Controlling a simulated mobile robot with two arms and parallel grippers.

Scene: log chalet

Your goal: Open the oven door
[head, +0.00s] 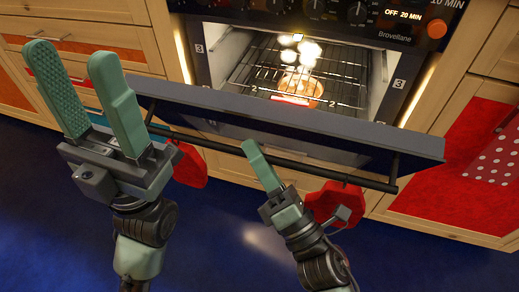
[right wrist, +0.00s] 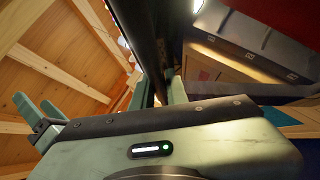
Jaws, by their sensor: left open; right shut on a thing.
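The oven door (head: 300,124) is tilted down and open, its top edge toward me in the head view. Its dark handle bar (head: 284,162) runs along the near side. My right gripper (head: 254,152) is shut on the handle bar near its middle; in the right wrist view the dark bar (right wrist: 143,40) passes between its fingers (right wrist: 157,92). My left gripper (head: 72,55) is open and empty, raised left of the door in the head view. The oven cavity (head: 255,62) is visible, lit, with a wire rack and a round dish (head: 300,86) inside.
Wooden cabinets with red panels stand left (head: 85,47) and right (head: 450,165) of the oven. A polka-dot cloth (head: 496,157) hangs at right. Red items (head: 190,166) show by the handle. The control panel (head: 330,14) is above. Blue floor (head: 420,250) is clear in front.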

